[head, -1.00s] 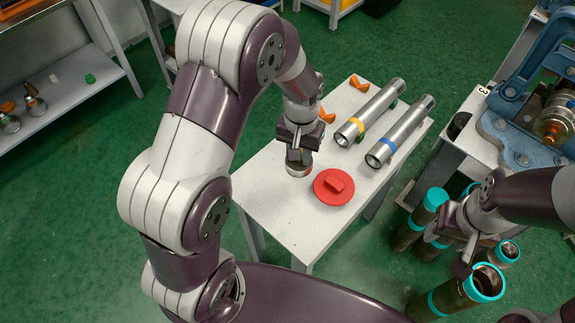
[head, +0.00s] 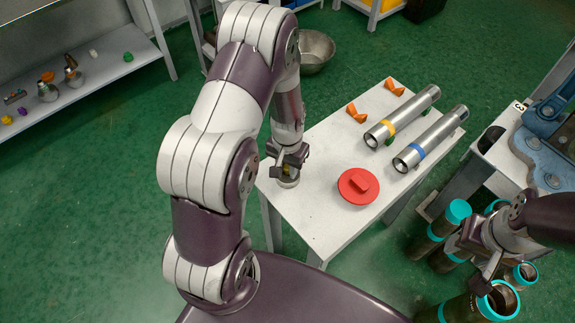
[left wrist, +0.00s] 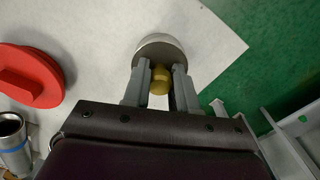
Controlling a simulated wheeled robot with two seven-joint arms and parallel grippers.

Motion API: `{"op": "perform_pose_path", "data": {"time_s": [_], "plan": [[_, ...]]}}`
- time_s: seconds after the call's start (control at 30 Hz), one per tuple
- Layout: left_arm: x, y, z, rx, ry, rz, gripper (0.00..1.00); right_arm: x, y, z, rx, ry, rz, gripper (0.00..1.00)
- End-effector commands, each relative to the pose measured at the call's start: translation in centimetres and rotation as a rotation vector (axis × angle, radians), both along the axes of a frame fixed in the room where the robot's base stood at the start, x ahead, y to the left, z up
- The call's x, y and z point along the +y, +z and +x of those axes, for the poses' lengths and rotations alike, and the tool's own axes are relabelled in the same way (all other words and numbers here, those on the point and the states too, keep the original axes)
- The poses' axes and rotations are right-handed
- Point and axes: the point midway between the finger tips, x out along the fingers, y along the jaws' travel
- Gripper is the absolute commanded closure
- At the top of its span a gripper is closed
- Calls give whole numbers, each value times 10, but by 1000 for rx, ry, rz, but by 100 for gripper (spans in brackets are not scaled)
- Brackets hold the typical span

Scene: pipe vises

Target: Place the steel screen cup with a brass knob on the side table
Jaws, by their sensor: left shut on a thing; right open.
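The steel screen cup (left wrist: 160,45) shows in the left wrist view as a round metal disc with a brass knob (left wrist: 160,80) on it. My left gripper (left wrist: 160,76) is shut on the knob, one finger on each side. In the head view my left gripper (head: 287,165) points down over the left corner of the white side table (head: 318,218), with the cup (head: 288,182) under its fingers. The cup is at or just above the tabletop; I cannot tell whether it touches. My right gripper (head: 489,272) is open and empty at the lower right.
A red disc with a handle (head: 358,186) lies on the table. Two steel tubes with yellow (head: 402,115) and blue (head: 430,138) bands and orange props (head: 356,112) lie behind. Teal-rimmed pipes (head: 497,298) stand at right. A metal bowl (head: 316,48) is on the floor.

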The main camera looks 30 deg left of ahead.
Motion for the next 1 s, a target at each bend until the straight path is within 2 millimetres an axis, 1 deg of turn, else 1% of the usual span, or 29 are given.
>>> {"op": "perform_pose_path", "data": {"time_s": [0.03, 0.07, 0.1, 0.47, 0.57, 0.67, 0.8, 0.9, 1.0], "plan": [[0, -2, 0, 1, 0, 0, 70, 0, -1, 0, 0, 0, 0, 47], [0, -1, 0, 0, 0, 0, 60, 0, -1, 0, 0, 0, 0, 47], [0, -1, 0, 1, 0, 0, 48, 0, -1, 0, 0, 0, 0, 47], [0, -1, 0, 0, 0, 0, 48, 0, 0, 0, 0, 0, 0, 47], [0, 7, 1, -2, 0, 0, 48, 0, 2, 0, 0, 0, 0, 47], [0, 27, 1, -4, 0, 1, 48, 0, 3, 0, 0, 0, 0, 47], [0, 66, 1, -5, 0, 1, 48, 0, 4, 0, 0, 0, 0, 47], [0, 91, 1, -5, 0, 1, 48, 0, 5, 0, 0, 0, 0, 47], [0, 109, 1, -2, 0, 0, 48, 0, 6, 0, 0, 0, 0, 47]]}}
